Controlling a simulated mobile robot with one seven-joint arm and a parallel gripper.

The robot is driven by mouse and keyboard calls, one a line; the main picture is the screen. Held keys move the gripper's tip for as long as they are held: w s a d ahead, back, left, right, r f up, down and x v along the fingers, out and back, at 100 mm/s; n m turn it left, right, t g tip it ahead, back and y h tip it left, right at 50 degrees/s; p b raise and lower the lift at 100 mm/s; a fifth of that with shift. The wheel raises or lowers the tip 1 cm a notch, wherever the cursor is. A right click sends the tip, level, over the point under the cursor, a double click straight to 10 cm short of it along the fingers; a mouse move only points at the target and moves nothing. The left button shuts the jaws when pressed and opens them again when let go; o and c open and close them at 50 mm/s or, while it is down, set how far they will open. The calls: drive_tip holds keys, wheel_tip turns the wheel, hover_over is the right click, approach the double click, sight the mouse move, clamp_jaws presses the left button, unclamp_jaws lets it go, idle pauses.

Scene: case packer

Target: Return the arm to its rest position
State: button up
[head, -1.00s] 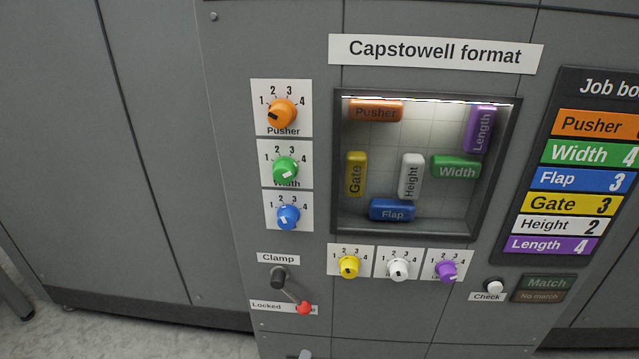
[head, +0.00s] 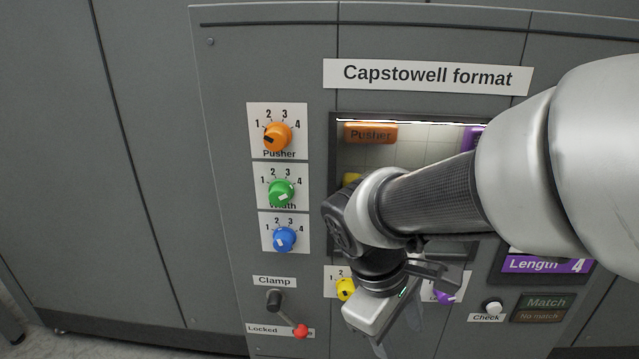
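My arm reaches in from the right in the head view, across the format panel. My gripper (head: 398,335) hangs low in front of the panel, fingers pointing down, right of the clamp lever. Its fingertips are partly hidden, so I cannot tell whether it is open or shut. The arm hides most of the display window (head: 410,123), the white knob and much of the job board. The yellow knob (head: 345,289) and purple knob (head: 444,296) show in part beside the gripper.
Orange (head: 277,137), green (head: 281,193) and blue (head: 284,239) knobs stand at the left. The clamp lever with red tip (head: 300,331) is at Locked. The check button (head: 493,307) sits beside the match lamp (head: 545,302). Free room lies left of the panel.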

wheel_tip(320, 180, up, 25)
drive_tip(key=s+d+m+t+y+p, duration=0.1)
drive_tip(key=s+m+t+y+p, duration=0.1)
drive_tip(key=m+t+p, duration=0.3)
drive_tip(key=m+y+p, duration=0.1)
drive_tip(key=m+p, duration=0.3)
drive_tip(key=p, duration=0.5)
drive_tip(key=shift+s+d+f+y+p, duration=0.2)
drive_tip(key=shift+y+p, duration=0.1)
drive_tip(key=shift+p, duration=0.1)
drive_tip(key=shift+d, duration=0.1)
idle(0.4)
